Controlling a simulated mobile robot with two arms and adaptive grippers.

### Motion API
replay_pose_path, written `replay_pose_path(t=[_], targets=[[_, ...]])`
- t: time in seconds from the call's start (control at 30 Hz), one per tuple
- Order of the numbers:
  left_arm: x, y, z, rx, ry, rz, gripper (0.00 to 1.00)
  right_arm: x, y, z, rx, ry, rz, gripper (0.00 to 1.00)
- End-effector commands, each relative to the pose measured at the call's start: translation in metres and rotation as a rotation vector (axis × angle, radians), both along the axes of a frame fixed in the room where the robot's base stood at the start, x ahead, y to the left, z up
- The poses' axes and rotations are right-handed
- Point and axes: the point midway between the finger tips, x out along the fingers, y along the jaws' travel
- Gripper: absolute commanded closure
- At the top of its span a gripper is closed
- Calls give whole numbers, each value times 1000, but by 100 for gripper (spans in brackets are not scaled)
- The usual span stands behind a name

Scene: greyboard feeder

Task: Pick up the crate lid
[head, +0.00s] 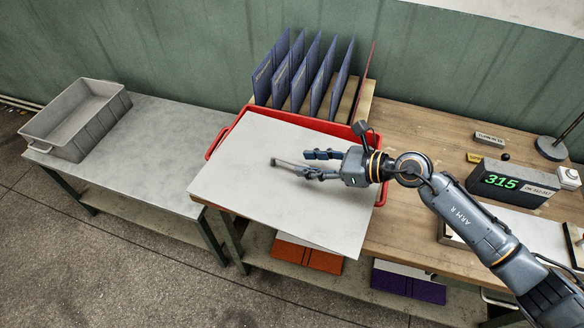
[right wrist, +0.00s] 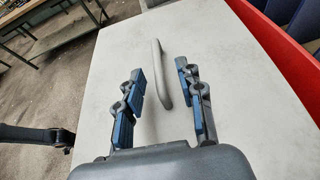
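The crate lid (head: 255,195) is a flat pale grey board. It lies over the red crate (head: 216,143), overhanging its front and hiding most of it. A grey bar handle (head: 284,163) stands on the lid. My right gripper (head: 303,164) is open, low over the lid. In the right wrist view, the handle (right wrist: 160,75) runs between the spread fingers of my right gripper (right wrist: 161,72), with gaps on both sides. Its far end reaches past the fingertips.
A rack of blue boards (head: 312,75) stands behind the crate. An empty grey bin (head: 75,115) sits on the left table (head: 170,135). A display reading 315 (head: 500,183) and a lamp stand on the right of the wooden bench (head: 425,165). Orange and purple folders lie below.

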Motion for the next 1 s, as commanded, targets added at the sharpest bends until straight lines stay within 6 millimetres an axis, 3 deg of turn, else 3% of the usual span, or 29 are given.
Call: replay_pose_path(t=[0.2,0.3,0.63,0.8,1.0], targets=[[2,1,22,1,-3,2,60,9,29,-3,3,2,1,62],[4,1,23,1,-6,2,60,14,39,-10,3,1,0,62],[5,3,23,3,-8,3,60,16,45,-16,-1,0,0,62],[5,3,23,3,-8,2,60,16,44,-16,0,0,0,97],[5,3,23,3,-7,2,60,16,45,-15,2,-1,0,100]])
